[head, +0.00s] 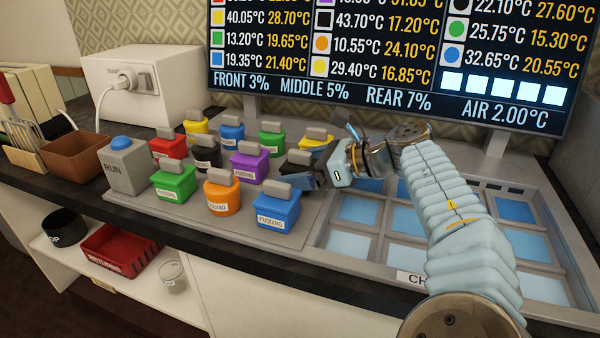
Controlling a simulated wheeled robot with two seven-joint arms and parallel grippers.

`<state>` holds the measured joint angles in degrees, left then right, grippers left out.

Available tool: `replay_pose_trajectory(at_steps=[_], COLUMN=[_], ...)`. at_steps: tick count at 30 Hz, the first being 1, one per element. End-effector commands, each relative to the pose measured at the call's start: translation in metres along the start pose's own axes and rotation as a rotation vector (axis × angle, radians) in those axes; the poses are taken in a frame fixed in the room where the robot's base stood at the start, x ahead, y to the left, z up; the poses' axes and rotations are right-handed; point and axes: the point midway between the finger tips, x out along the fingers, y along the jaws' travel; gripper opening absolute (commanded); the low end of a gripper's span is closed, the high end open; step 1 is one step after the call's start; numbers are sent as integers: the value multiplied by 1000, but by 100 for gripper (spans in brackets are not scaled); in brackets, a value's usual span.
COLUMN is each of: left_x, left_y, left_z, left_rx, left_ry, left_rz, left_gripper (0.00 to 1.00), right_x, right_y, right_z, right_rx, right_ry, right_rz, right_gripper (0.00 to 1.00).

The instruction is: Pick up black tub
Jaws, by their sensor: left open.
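A black tub (207,158) with a grey lid stands in the middle of the group of tubs, between the red and purple ones. A second dark tub (297,162) with a grey lid stands at the right of the group, partly hidden by my gripper. My left gripper (325,156) is open beside this second tub, its dark fingers spread toward the left. I cannot tell whether a finger touches the tub. The jaws look empty. My right gripper is not in view.
Coloured tubs crowd around: blue (278,211), orange (222,197), green (174,184) and purple (249,166). A grey RUN box (125,172) stands at left. A tray of lit squares (342,246) lies at right. A screen (385,75) stands behind.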

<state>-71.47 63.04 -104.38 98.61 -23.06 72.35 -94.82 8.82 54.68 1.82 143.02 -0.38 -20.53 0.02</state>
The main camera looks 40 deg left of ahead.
Motion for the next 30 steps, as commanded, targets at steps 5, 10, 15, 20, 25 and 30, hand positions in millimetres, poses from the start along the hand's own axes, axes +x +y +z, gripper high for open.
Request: replay_pose_trajectory(at_steps=[5,10,15,20,25,30], left_x=[2,2,2,2,1,-1], left_y=[0,0,0,0,0,0], left_z=[0,0,0,0,0,6], left_rx=[0,0,0,0,0,0], left_ry=[0,0,1,0,0,1], left_rz=[-2,-1,-1,-1,-2,-2], left_gripper=[96,79,53,33,32,32], right_x=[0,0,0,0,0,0], right_y=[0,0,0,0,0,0], right_z=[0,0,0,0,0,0], right_rx=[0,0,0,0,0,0], right_ry=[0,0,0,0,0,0], right_rz=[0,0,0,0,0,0], right_gripper=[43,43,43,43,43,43])
